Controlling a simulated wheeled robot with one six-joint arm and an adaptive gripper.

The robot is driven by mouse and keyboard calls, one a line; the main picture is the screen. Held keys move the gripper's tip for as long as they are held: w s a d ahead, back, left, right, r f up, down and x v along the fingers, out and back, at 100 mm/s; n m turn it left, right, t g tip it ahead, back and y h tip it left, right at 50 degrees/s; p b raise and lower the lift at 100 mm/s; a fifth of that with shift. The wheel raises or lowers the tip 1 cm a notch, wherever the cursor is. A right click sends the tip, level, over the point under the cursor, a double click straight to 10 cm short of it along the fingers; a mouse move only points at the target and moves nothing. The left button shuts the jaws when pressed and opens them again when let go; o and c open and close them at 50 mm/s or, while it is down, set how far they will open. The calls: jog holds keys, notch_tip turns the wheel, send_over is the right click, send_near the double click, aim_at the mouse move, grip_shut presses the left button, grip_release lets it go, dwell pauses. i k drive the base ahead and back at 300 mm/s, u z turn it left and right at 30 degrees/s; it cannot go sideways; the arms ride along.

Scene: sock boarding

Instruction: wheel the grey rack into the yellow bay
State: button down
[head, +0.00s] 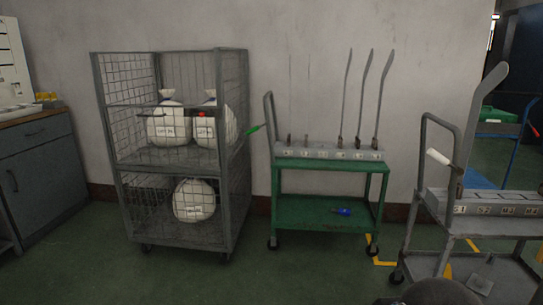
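The grey rack (425,205) is a wheeled trolley at the right, cut off by the picture's right edge. It has a tall looped handle with a white grip (437,156), a row of labelled slots, one tall grey board (482,118) and a lower shelf. Yellow floor lines (383,263) show left of and behind the rack, with more yellow (473,246) seen through its frame. They seem to be parts of the yellow bay, whose full outline is hidden. A dark rounded shape at the bottom edge may be part of my arm. My gripper is not in view.
A green trolley (325,167) with three upright boards stands by the wall. Left of it is a wire cage cart (238,120) holding white sacks. A grey cabinet (40,170) is at far left. The green floor (200,280) in front is clear.

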aim_at(484, 215)
jog(key=z, duration=0.95)
jog(key=k, duration=0.5)
jog(key=u, duration=0.8)
jog(key=i, duration=1.1)
jog(key=z, duration=1.15)
jog(key=i, duration=0.8)
jog(key=z, duration=0.75)
